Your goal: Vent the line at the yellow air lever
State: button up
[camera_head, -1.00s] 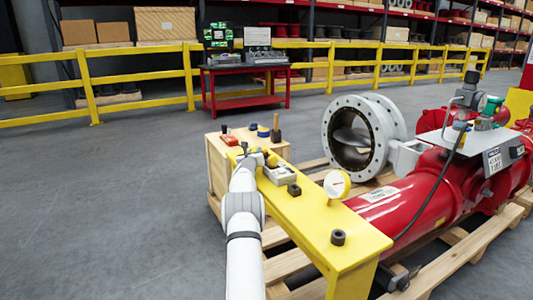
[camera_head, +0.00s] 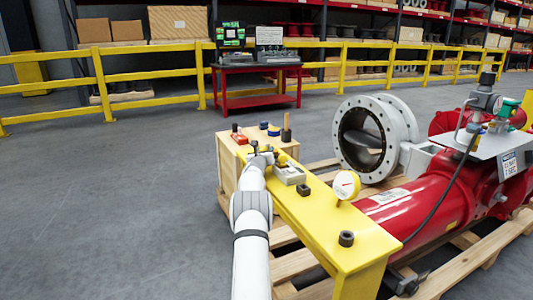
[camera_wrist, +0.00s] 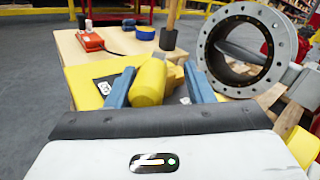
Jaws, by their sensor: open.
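The yellow air lever (camera_wrist: 150,82) shows in the wrist view as a thick rounded yellow handle between my gripper's two blue fingers. My gripper (camera_wrist: 158,72) is open around it. The left finger appears close beside the handle; a wider gap shows on the right. I cannot tell whether either finger touches it. In the head view my gripper (camera_head: 262,156) is over the far end of the yellow bench (camera_head: 325,225), and the lever cannot be made out there.
A wooden crate top (camera_wrist: 100,45) with a red device (camera_wrist: 90,42) and an upright wooden-handled tool (camera_head: 286,130) lies beyond. The white flanged valve (camera_head: 374,138), gauge (camera_head: 346,185) and red actuator (camera_head: 428,205) stand right. Floor at left is clear.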

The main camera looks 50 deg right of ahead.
jog(key=shift+p+v, duration=0.5)
jog(key=shift+v, duration=3.35)
jog(key=shift+w+a, duration=0.1)
